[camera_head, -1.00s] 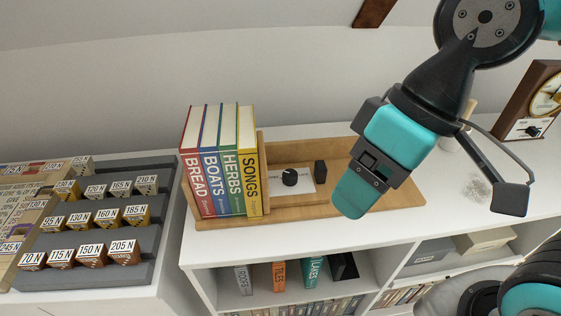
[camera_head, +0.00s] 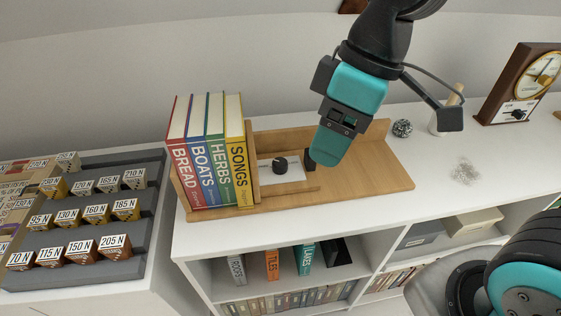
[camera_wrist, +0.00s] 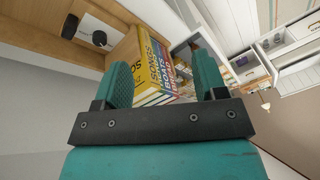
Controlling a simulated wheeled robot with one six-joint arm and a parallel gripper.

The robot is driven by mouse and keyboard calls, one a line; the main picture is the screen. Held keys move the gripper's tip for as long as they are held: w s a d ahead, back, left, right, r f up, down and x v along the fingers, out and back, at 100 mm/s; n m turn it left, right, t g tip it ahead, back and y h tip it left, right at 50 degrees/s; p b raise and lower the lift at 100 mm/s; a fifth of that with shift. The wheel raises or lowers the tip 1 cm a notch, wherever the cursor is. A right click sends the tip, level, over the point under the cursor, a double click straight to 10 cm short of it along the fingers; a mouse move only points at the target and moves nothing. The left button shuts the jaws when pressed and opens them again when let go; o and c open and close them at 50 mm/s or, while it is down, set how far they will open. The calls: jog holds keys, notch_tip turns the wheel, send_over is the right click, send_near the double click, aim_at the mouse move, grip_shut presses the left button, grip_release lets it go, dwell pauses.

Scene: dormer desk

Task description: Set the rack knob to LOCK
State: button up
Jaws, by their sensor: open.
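The rack knob (camera_head: 280,165) is a round black dial on a white plate in the wooden rack (camera_head: 375,170). The plate's lettering is too small to read. My gripper (camera_head: 328,158) is above the rack, to the right of the knob and apart from it. In the wrist view my gripper (camera_wrist: 160,85) shows two teal fingers spread apart with nothing held between them. The knob also shows in the wrist view (camera_wrist: 99,38), left of the fingers. A small black block (camera_head: 309,160) stands right of the plate, partly hidden by my gripper.
Upright books (camera_head: 210,155) fill the rack's left end, close beside the knob. Weight blocks sit on a grey stepped stand (camera_head: 100,215) at left.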

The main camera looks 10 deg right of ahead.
jog(key=w+f+n+h, duration=0.1)
jog(key=w+f+n, duration=0.1)
jog(key=w+n, duration=0.5)
jog(key=n+h+b, duration=0.2)
jog(key=n, duration=0.4)
send_near(280, 161)
notch_tip(280, 161, down, 10)
jog(key=shift+a+f+p, duration=0.1)
jog(key=shift+p, duration=0.35)
jog(key=c, duration=0.9)
